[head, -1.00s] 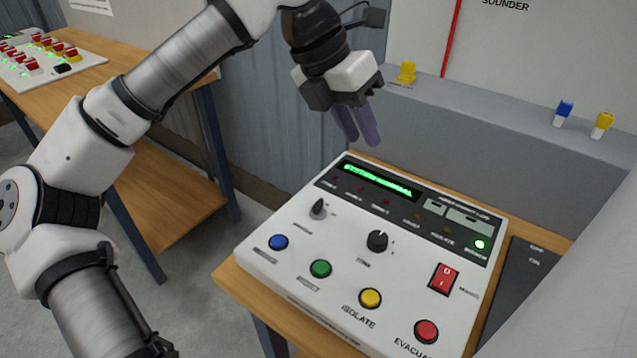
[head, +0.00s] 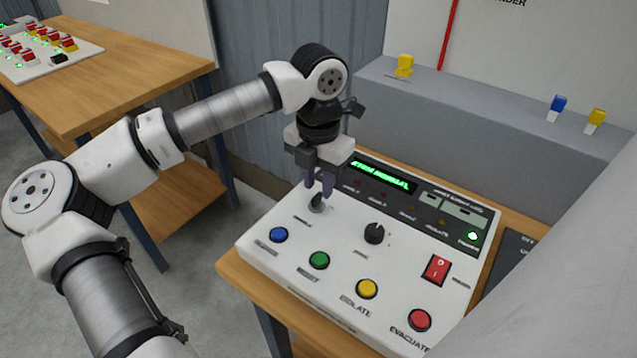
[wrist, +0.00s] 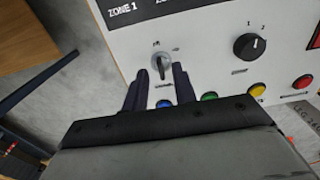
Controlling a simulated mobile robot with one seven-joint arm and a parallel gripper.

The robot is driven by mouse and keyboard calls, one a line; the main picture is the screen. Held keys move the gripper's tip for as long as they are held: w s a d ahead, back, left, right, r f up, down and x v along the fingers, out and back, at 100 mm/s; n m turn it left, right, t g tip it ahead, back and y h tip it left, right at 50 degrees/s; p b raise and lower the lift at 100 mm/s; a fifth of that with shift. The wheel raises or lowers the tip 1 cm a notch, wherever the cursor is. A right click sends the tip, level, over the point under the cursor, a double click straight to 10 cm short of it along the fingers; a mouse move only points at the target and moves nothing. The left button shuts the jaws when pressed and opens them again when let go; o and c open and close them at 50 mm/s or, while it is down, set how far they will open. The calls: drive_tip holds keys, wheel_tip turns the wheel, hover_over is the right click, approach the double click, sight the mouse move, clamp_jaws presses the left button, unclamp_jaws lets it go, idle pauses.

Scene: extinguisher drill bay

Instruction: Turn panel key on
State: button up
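The panel key (head: 317,205) is a small dark and grey switch at the left of the white control panel (head: 262,256). In the wrist view the key (wrist: 161,64) stands roughly upright in the picture, with small marks above and to its right. My gripper (head: 321,188) is directly over the key, pointing down. In the wrist view its two dark fingers (wrist: 161,76) are apart, one on each side of the key, with visible gaps. I cannot tell how far down the fingers reach. The fingers partly hide the key's top in the head view.
A black rotary knob (head: 374,233) is right of the key. Blue (head: 279,235), green (head: 319,260), yellow (head: 367,288) and red (head: 419,320) buttons line the front. A red rocker switch (head: 436,269) is at the right. The display (head: 382,177) glows green.

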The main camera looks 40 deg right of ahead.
sight(317, 201)
drive_tip(key=shift+f, duration=1.05)
clamp_jaws()
drive_tip(key=m+b, duration=0.3)
drive_tip(key=shift+s+f, duration=0.1)
drive_tip(key=shift+f, duration=0.1)
drive_tip(key=m+b, duration=0.2)
drive_tip(key=shift+m, duration=0.3)
drive_tip(key=m, duration=0.2)
drive_tip(key=m+b, duration=0.1)
drive_tip(key=m, duration=0.1)
drive_tip(key=m+b, duration=0.1)
drive_tip(key=m, duration=0.1)
drive_tip(key=shift+s+r, duration=0.2)
drive_tip(key=shift+r, duration=0.05)
drive_tip(key=shift+m, duration=0.3)
